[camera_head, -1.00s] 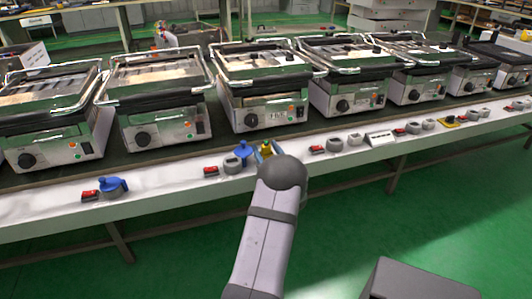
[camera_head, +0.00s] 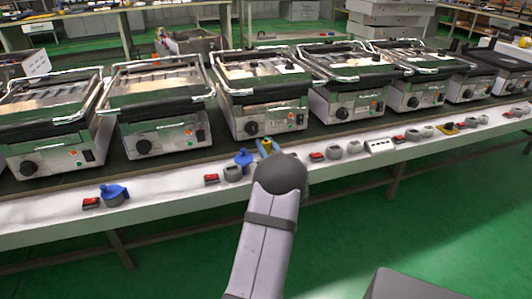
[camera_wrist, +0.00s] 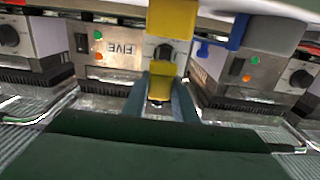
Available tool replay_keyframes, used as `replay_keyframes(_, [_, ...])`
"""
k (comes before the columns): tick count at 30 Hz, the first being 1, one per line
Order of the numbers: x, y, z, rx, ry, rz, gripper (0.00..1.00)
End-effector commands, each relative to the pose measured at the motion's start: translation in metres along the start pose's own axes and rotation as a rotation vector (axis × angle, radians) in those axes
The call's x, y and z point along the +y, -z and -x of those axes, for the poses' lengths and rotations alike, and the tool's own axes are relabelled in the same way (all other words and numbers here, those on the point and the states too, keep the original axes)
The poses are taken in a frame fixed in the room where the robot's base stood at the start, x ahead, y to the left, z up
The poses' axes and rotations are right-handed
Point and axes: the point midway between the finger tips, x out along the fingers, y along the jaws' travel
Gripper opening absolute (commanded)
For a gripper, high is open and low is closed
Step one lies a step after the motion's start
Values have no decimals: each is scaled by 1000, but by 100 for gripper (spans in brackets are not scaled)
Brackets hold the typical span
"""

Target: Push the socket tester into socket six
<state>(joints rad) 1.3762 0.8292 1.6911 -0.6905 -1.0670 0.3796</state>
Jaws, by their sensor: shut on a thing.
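The socket tester is a yellow piece, seen at the tip of my gripper (camera_head: 267,149) in the head view and large in the wrist view (camera_wrist: 172,20). In the wrist view my gripper (camera_wrist: 161,100) has its two blue-grey fingers on either side of the tester's narrower yellow part. The tester is held over the white counter edge in front of the third grill from the left. Grey round sockets (camera_head: 333,152) sit along that edge. I cannot tell which is socket six, and the tester's far end is hidden.
Several grills (camera_head: 265,120) stand in a row on the dark counter. Blue plugs (camera_head: 243,157) (camera_head: 115,193) and red switches (camera_head: 317,157) line the white edge (camera_head: 170,195). A grill label (camera_wrist: 120,48) reads FIVE, upside down. A white plate (camera_head: 381,145) lies to the right.

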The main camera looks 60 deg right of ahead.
Motion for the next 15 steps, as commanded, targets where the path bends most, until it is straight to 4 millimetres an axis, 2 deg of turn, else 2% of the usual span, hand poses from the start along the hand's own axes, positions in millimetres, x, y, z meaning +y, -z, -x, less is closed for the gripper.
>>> replay_keyframes(1, [0, 13, 0, 2, 0, 2, 3])
replay_keyframes(6, [0, 37, 0, 2, -1, 1, 3])
replay_keyframes(15, [-1, 51, 0, 0, 1, 0, 3])
